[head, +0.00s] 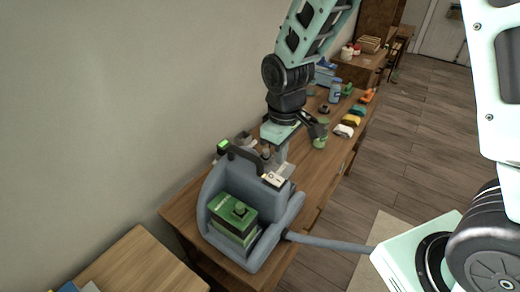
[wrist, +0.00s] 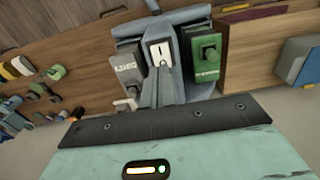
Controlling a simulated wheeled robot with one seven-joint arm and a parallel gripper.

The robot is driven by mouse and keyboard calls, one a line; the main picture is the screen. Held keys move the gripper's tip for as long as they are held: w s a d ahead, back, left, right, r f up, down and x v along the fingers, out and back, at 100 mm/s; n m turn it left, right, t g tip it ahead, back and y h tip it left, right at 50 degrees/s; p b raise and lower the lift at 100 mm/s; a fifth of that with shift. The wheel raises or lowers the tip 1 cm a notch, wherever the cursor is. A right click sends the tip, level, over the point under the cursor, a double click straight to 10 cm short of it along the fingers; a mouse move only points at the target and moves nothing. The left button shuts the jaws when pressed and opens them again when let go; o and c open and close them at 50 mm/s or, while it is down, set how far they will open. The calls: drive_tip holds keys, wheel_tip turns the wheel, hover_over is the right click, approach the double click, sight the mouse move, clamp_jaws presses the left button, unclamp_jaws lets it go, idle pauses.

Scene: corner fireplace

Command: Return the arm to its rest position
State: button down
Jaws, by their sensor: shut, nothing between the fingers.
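My arm comes down from the top of the head view, and my gripper (head: 281,160) points down over the wooden table (head: 318,180). Its fingers are together and empty. They are just behind the blue-grey holder (head: 283,222) in the head view; I cannot tell whether they touch it. In the wrist view my gripper (wrist: 163,72) shows its closed grey fingers close to a white block with a dark mark (wrist: 159,50). A green and black box with a knob (head: 236,214) sits in the holder and also shows in the wrist view (wrist: 206,55).
Several small items, including a blue bottle (head: 335,91) and a yellow piece (head: 352,120), lie farther along the table. A second wooden table (head: 140,268) stands at the front left. The wall is on the left; open floor (head: 430,110) lies to the right.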

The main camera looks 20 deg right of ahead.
drive_tip(key=s+a+b, duration=0.3)
drive_tip(key=s+b, duration=0.2)
drive_tip(key=s, duration=0.5)
drive_tip(key=s+a+b, duration=0.3)
drive_tip(key=s+b, duration=0.2)
drive_tip(key=s, duration=0.5)
drive_tip(key=shift+a+f+n+y+b, duration=0.15)
drive_tip(key=shift+f+n+y+b, duration=0.1)
drive_tip(key=shift+n+y+b, duration=0.05)
